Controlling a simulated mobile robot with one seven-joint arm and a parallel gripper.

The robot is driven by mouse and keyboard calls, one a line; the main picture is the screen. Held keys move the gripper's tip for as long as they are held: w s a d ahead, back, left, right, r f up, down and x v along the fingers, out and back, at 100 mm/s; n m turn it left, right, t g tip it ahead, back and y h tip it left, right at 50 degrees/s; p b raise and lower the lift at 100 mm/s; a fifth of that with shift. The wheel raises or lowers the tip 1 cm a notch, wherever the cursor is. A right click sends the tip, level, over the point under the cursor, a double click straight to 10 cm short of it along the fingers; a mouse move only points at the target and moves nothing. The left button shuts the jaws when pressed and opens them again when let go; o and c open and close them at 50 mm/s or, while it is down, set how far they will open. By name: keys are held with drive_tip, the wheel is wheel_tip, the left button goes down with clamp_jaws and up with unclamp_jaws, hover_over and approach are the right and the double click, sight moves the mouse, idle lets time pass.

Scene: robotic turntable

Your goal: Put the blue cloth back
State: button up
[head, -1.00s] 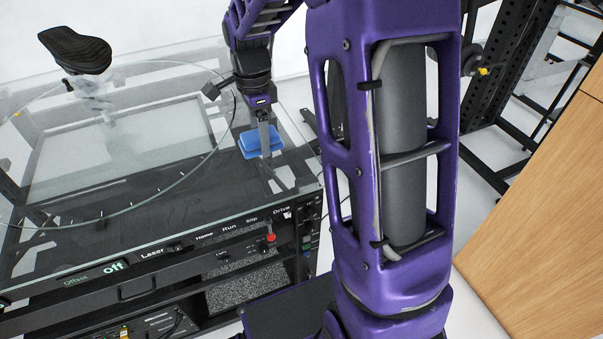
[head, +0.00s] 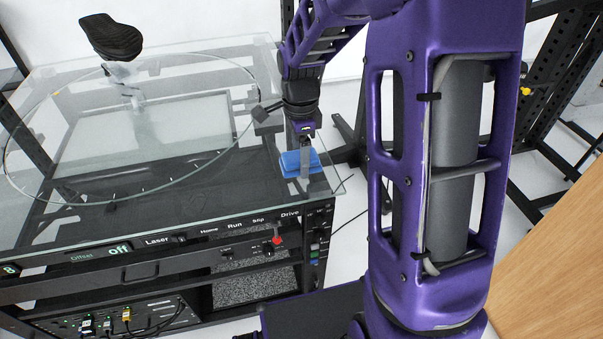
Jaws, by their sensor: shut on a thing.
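The blue cloth (head: 292,163) is a small folded pad at the right end of the glass top, near its front right corner. My gripper (head: 304,165) points down at the cloth and is shut on it. A finger covers part of the cloth's front. I cannot tell whether the cloth touches the glass or hangs just above it.
The glass top (head: 215,90) covers a black cabinet with a front panel, which has a red knob (head: 278,239) below the cloth. A dark oval object (head: 111,37) stands at the back left on a pale support. A wooden panel (head: 545,270) is at the right.

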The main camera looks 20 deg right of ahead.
sight(301, 181)
drive_tip(key=shift+f+b, duration=0.3)
drive_tip(key=shift+f, duration=1.95)
drive_tip(key=shift+f, duration=0.2)
drive_tip(key=o, duration=1.2)
drive_tip(key=shift+o, duration=0.2)
drive_tip(key=shift+r, duration=0.15)
wheel_tip(301, 181, up, 12)
drive_tip(key=shift+r+p, duration=0.1)
drive_tip(key=shift+p, duration=0.85)
